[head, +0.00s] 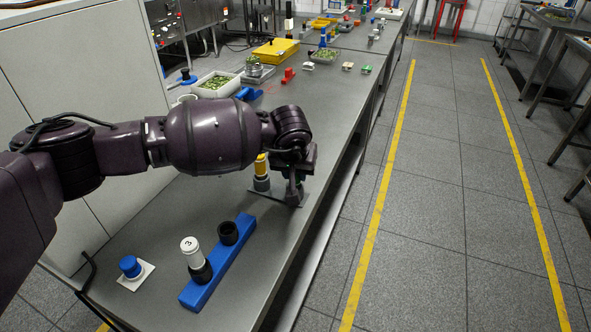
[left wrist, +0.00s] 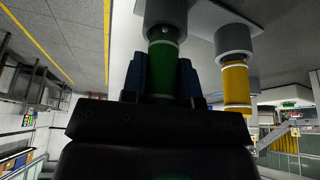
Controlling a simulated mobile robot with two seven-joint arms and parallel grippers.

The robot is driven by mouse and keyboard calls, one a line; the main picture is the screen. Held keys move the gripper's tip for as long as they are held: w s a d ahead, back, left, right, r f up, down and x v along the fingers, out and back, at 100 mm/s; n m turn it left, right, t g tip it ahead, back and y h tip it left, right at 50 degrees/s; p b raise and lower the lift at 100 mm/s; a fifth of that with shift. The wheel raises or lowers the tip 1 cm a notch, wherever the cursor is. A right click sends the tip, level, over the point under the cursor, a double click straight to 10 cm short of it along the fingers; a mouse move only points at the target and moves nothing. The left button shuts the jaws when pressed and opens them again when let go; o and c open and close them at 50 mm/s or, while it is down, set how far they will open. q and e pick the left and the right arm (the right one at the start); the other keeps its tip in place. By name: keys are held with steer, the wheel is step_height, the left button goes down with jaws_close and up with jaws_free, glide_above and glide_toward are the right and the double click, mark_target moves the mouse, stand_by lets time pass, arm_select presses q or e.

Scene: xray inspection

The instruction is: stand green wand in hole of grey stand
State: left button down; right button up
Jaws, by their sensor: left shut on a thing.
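My left gripper (head: 293,193) is shut on the green wand (left wrist: 163,72), with dark fingers on both sides of it in the left wrist view (left wrist: 163,82). One end of the wand meets a round grey socket (left wrist: 165,12) of the grey stand (head: 274,199) and appears to sit in it; how deep, I cannot tell. The yellow wand (head: 261,165) stands in the neighbouring grey socket (head: 261,184), and it also shows in the left wrist view (left wrist: 237,88). My right gripper is not in view.
A blue rack (head: 217,265) lies in front, with a white wand marked 3 (head: 190,247) in one black cup and the other cup (head: 228,232) empty. A blue button (head: 130,266) is at left. A tray (head: 216,85) and yellow box (head: 275,51) stand farther back.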

arm_select(q)
steer(key=shift+f, duration=0.15)
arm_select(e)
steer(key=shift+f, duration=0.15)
arm_select(q)
steer(key=c, duration=0.8)
jaws_free()
steer(key=v, duration=0.4)
steer(key=shift+w+p, duration=0.15)
steer(key=shift+p, duration=0.15)
steer(key=v, duration=0.7)
steer(key=shift+p, duration=0.4)
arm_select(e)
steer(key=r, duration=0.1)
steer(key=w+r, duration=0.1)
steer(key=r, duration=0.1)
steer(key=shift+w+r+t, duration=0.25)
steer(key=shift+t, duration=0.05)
